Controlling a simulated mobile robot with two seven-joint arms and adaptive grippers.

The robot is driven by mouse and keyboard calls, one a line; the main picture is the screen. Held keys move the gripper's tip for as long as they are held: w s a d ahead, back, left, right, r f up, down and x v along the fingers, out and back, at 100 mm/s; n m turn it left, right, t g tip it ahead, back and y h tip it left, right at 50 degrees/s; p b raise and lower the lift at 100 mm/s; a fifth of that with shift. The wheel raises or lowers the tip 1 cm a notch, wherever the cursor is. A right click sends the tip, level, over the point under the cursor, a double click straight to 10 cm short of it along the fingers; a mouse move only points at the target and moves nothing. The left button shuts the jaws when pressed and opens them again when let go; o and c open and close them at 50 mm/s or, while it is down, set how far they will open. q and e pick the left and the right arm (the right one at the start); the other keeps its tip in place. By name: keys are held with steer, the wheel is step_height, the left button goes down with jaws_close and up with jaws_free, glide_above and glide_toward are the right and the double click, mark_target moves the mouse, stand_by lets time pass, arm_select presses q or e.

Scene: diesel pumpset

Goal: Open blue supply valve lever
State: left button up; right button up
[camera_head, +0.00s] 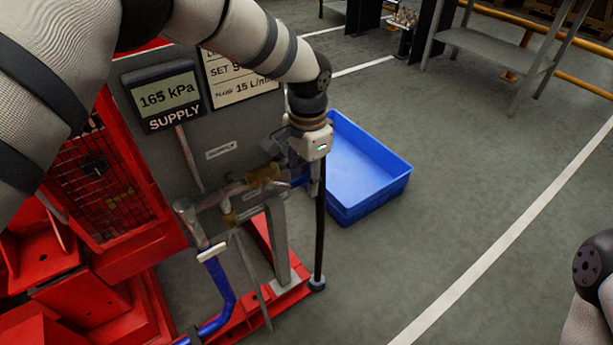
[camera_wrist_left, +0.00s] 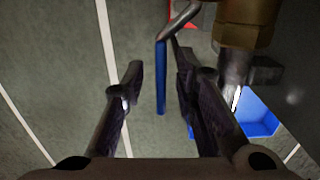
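The blue supply valve lever (camera_wrist_left: 160,82) hangs from a bent metal arm in the left wrist view, left of the brass valve body (camera_wrist_left: 246,22). My left gripper (camera_wrist_left: 158,66) is open, with one finger on each side of the lever in that view. A gap shows on both sides; whether the lever is at finger depth is hard to tell. In the head view my left gripper (camera_head: 304,170) points down just right of the brass valve (camera_head: 263,175), and its fingers and the lever are largely hidden there. My right gripper is out of view.
A grey panel carries a SUPPLY gauge (camera_head: 166,97) reading 165 kPa. A blue tray (camera_head: 385,192) lies on the floor beyond the gripper. Red pumpset framework (camera_head: 115,255) and a blue hose (camera_head: 222,285) are at lower left.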

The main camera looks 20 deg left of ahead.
mark_target(307, 174)
arm_select(q)
steer(key=shift+r, duration=0.15)
step_height(307, 174, up, 12)
stand_by(0.3)
steer(key=shift+d, duration=0.1)
